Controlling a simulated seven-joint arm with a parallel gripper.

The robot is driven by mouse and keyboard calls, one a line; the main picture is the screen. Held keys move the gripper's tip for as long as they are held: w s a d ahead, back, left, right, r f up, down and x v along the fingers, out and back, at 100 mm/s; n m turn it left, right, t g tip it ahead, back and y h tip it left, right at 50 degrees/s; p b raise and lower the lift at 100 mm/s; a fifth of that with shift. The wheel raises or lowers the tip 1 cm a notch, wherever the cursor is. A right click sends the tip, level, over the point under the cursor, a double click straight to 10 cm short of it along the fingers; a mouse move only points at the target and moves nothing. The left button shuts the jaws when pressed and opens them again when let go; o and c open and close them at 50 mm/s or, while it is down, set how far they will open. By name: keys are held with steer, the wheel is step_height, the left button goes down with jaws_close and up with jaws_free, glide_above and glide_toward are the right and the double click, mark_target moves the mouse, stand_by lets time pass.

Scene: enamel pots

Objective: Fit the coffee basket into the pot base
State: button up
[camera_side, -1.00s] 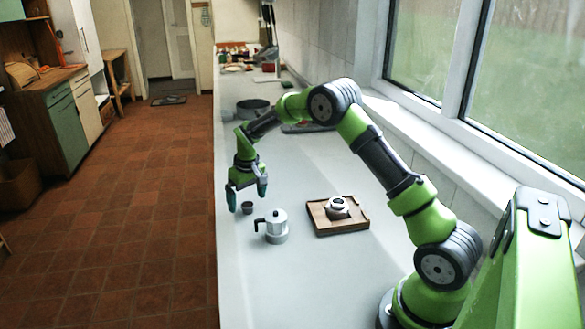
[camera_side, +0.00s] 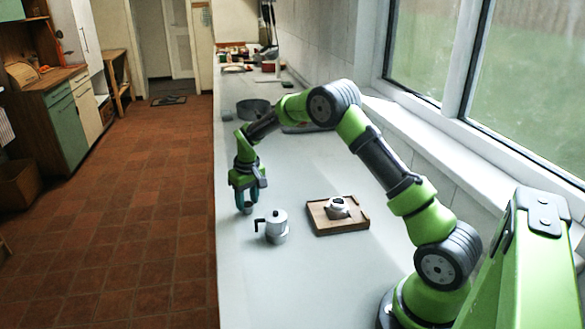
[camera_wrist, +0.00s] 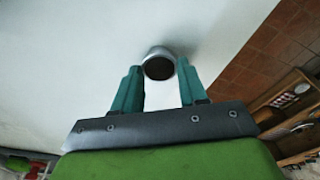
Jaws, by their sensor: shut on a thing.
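The coffee basket (camera_wrist: 159,52) is a small round grey cup with a dark inside. In the wrist view it sits between my fingertips, and in the side view it is mostly hidden by them, low at the counter's left side. My gripper (camera_side: 247,203) points down and is shut on the basket; the wrist view shows its two teal fingers (camera_wrist: 158,72). What looks like the pot base (camera_side: 337,207), a short light metal vessel with a dark opening, sits on a wooden tray (camera_side: 322,226) to the right. I cannot tell whether the basket touches the counter.
A silver pot part with a black handle and lid knob (camera_side: 276,226) stands on the counter between my gripper and the tray, nearer the camera. A dark pan (camera_side: 253,108) stands farther back. The counter (camera_side: 300,275) is clear in front; its left edge is close to my gripper.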

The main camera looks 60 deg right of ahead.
mark_target(248, 204)
steer(key=shift+r, duration=0.1)
steer(key=shift+r, duration=2.2)
